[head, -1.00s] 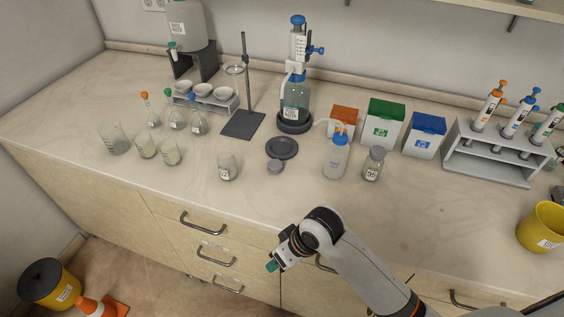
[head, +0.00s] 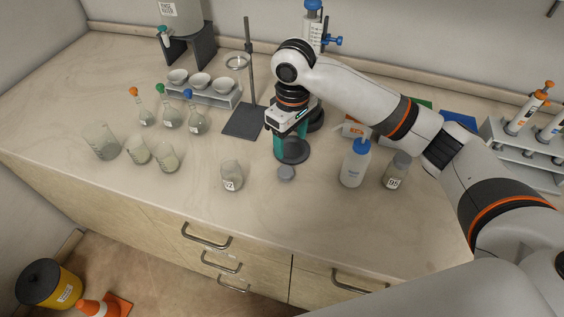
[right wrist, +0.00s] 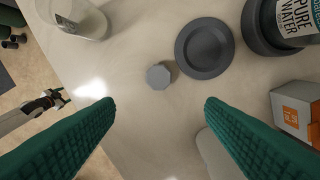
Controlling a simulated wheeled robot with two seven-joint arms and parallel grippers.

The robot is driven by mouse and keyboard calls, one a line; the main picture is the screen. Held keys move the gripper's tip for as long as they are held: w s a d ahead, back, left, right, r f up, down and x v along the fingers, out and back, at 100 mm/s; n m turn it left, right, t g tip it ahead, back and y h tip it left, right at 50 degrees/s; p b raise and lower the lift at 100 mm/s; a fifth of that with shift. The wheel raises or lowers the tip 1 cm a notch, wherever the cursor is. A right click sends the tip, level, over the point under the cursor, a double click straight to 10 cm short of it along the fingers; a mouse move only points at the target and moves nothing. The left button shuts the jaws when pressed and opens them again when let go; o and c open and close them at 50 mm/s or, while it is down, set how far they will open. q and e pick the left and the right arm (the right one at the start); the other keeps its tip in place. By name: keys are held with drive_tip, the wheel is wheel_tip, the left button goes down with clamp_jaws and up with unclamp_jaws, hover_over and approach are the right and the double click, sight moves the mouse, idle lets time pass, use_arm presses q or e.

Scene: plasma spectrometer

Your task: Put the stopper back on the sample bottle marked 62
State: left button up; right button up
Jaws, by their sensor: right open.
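The grey stopper (head: 286,172) lies on the counter, just in front of a round dark dish; in the right wrist view the stopper (right wrist: 159,77) is between and beyond my fingertips. An open clear sample bottle (head: 231,175) stands upright to its left, its label facing front and too small to read surely; its base also shows in the right wrist view (right wrist: 82,18). My right gripper (head: 290,142) is open and empty above the dish and stopper, pointing down. What looks like my left gripper (right wrist: 52,100) shows small at the left of the right wrist view, its jaws unclear.
The dark dish (head: 292,150) lies right behind the stopper. A blue-capped wash bottle (head: 355,165) and a stoppered, labelled bottle (head: 396,172) stand to the right. Beakers (head: 138,150) and flasks stand left. The counter front around the open bottle is mostly clear.

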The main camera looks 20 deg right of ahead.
use_arm(q)
drive_tip(key=shift+s, duration=0.9)
use_arm(e)
drive_tip(key=shift+d+r, duration=0.1)
drive_tip(key=shift+r, duration=0.15)
drive_tip(key=shift+f, duration=0.15)
use_arm(q)
drive_tip(key=shift+w+r+p, duration=0.45)
drive_tip(key=shift+r+p, duration=0.1)
use_arm(e)
hover_over(287, 172)
drive_tip(key=f, duration=0.6)
drive_tip(key=shift+s+d+f, duration=0.1)
drive_tip(key=shift+d+f, duration=0.25)
drive_tip(key=shift+a+f, duration=0.1)
drive_tip(key=shift+f, duration=0.3)
drive_tip(key=f, duration=0.1)
drive_tip(key=f+p, duration=0.1)
drive_tip(key=f, duration=0.2)
drive_tip(key=shift+a+f, duration=0.2)
drive_tip(key=shift+a, duration=0.05)
use_arm(q)
drive_tip(key=shift+r, duration=0.7)
drive_tip(key=shift+s, duration=0.1)
